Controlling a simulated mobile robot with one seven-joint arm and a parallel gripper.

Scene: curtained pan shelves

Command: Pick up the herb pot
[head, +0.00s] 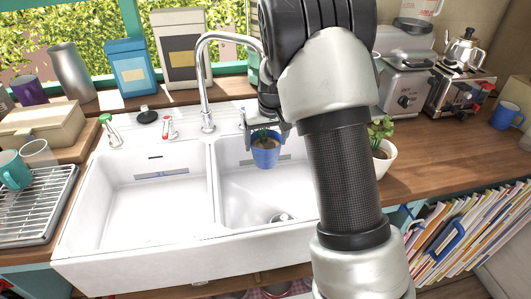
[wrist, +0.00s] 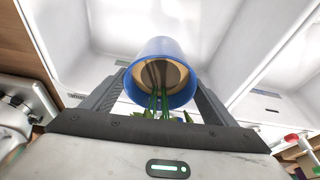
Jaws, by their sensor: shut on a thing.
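The herb pot (head: 265,153) is a blue pot with soil and green stems. In the head view it hangs over the right basin of the white sink, apart from the basin floor. My gripper (head: 265,132) is shut on it from above and behind. In the wrist view the blue pot (wrist: 163,75) sits between the two dark fingers (wrist: 160,85), with its brown soil and green stems facing the camera. My arm hides part of the counter right of the pot.
The white double sink (head: 212,185) has a divider and a tall faucet (head: 203,85) behind it. A white pot with a plant (head: 383,160) stands on the counter at right. A drying rack (head: 38,200) is at left. The left basin is empty.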

